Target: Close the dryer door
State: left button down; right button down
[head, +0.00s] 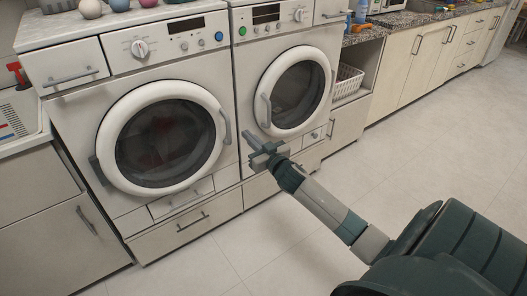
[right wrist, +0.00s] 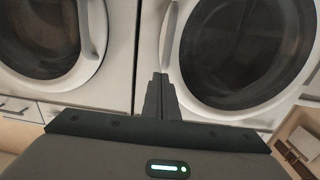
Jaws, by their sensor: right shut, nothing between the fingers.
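Two white front-loading machines stand side by side; no label shows which is the dryer. The left machine's round door (head: 122,108) has a grey handle on its right edge and lies against its front. The right machine's round door (head: 327,66) has a grey handle (head: 264,111) on its left edge. It looks closed or nearly closed; a small gap would not show. My right gripper (head: 249,139) is shut and empty, low in front of this door's left edge. In the right wrist view its fingers (right wrist: 160,82) point up just below that handle (right wrist: 169,32). My left gripper is not in view.
Drawers (head: 187,223) lie beneath the machines. A white basket (head: 348,81) sits in an open shelf to the right, beside a long row of cabinets (head: 408,62). Coloured balls (head: 90,9) rest on the left machine. The tiled floor (head: 230,250) in front is clear.

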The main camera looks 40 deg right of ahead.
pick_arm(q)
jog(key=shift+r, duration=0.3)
pick_arm(e)
jog(key=s+a, duration=0.1)
jog(key=s, duration=0.7)
jog(key=shift+s, duration=0.35)
jog(key=shift+f, duration=0.15)
